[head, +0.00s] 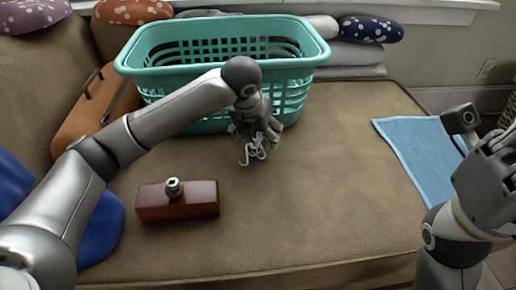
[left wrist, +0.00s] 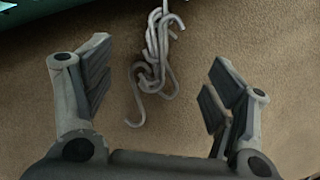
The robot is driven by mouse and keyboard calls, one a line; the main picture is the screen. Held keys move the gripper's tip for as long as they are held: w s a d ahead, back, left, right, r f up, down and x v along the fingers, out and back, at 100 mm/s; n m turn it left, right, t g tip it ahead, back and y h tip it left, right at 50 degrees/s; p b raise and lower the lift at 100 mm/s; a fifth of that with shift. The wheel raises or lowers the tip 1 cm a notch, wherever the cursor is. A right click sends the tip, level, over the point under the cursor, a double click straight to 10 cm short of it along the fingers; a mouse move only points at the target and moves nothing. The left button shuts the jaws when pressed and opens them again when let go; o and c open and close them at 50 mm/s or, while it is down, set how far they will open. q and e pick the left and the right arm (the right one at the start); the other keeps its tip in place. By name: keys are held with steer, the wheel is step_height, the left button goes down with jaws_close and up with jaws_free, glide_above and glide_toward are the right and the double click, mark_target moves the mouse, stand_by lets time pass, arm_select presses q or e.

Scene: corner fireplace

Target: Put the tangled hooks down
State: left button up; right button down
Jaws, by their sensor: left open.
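The tangled hooks (head: 255,149) are a small clump of grey metal S-hooks on the brown seat cushion, just in front of the teal basket. My left gripper (head: 254,132) is right over them, pointing down. In the left wrist view the hooks (left wrist: 156,55) show between and beyond the two spread fingers (left wrist: 160,95), with a clear gap on both sides. The left gripper is open and neither finger touches the hooks. My right gripper (head: 497,150) is at the right edge, partly cut off, away from the hooks; its fingers are unclear.
The teal basket (head: 222,25) stands close behind the left gripper. A dark red block with a metal knob (head: 178,200) lies front left. A blue cloth (head: 420,150) lies on the right. Cushion space in front of the hooks is bare. Pillows (head: 370,29) line the back.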

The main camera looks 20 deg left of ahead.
mark_target(258, 139)
arm_select(q)
steer(key=b+x, duration=0.1)
steer(key=x, duration=0.2)
steer(key=shift+w+a+f, duration=0.1)
steer(key=shift+w, duration=0.05)
steer(key=shift+c, duration=0.2)
steer(key=c, duration=1.2)
